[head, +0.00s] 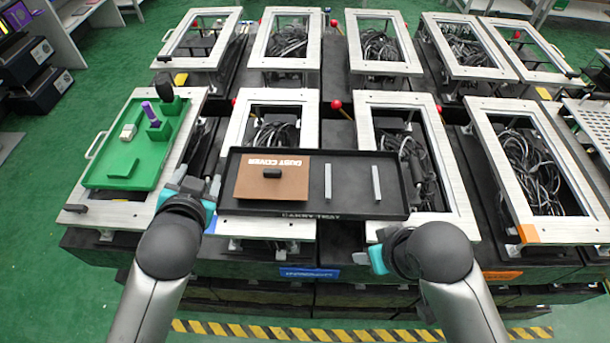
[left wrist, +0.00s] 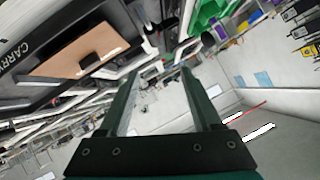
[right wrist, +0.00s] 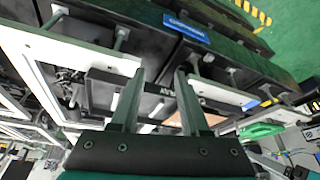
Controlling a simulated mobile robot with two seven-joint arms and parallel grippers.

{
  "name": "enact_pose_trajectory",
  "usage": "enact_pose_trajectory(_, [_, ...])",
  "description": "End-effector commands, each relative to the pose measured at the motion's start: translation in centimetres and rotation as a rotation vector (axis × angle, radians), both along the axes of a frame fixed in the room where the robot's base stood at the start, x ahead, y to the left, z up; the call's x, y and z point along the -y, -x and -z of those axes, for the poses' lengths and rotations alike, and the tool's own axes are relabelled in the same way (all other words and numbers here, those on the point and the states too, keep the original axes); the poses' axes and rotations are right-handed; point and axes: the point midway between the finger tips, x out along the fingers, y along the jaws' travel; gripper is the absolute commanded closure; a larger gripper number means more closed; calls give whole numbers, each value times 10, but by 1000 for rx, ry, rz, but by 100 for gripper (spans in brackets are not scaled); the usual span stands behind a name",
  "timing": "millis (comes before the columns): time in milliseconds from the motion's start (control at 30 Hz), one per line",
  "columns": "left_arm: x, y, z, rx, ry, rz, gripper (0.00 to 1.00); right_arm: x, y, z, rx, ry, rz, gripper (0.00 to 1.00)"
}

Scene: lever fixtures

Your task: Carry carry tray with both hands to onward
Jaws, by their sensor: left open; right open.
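The black carry tray (head: 355,208) rests across two metal frames near the middle of the head view. It holds a brown dust cover panel (head: 290,180) with a dark handle and two grey bars (head: 376,183). My left gripper (head: 208,188) is open beside the tray's left end; the tray also shows at the upper left of the left wrist view (left wrist: 35,48), outside the fingers (left wrist: 157,78). My right gripper (head: 376,258) is open, in front of and below the tray's right end. In the right wrist view its fingers (right wrist: 159,72) point toward the tray's lettered front wall (right wrist: 152,84).
A green tray (head: 105,172) with a purple-handled item stands on the left frame. Several open metal frames (head: 522,165) with cables inside fill the bench. Red-knobbed levers (head: 337,104) rise between frames. Blue (head: 309,273) and orange (head: 502,276) labels mark the front edge.

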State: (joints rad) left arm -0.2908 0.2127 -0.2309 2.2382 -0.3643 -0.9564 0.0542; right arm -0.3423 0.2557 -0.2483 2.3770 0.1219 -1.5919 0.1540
Motion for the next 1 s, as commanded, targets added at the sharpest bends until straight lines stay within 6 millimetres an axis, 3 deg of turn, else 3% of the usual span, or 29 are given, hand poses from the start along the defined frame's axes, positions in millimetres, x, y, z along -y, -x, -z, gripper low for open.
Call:
enact_pose_trajectory(100, [11, -46, -51, 239, -112, 90, 34, -5, -17, -9, 17, -4, -19, 54])
enact_pose_trajectory(200, [29, -74, -92, 432, -217, 192, 34, -9, -30, -15, 26, -6, -31, 54])
enact_pose_trajectory(400, [83, -103, -157, 766, -443, 455, 34, -10, -54, -23, 30, 4, -42, 54])
enact_pose_trajectory(500, [114, -107, -176, 898, -562, 616, 34, -7, -66, -28, 31, 14, -38, 54])
enact_pose_trajectory(667, [160, -104, -182, 1049, -765, 909, 34, 0, -85, -36, 31, 39, -23, 54])
enact_pose_trajectory(800, [185, -99, -163, 1099, -942, 1196, 34, 12, -100, -44, 30, 68, 2, 54])
enact_pose_trajectory(900, [189, -97, -140, 1079, -1065, 1413, 34, 21, -111, -50, 27, 90, 27, 54])
enact_pose_trajectory(1000, [180, -98, -113, 1008, -1179, 1631, 34, 33, -122, -57, 26, 112, 59, 54])
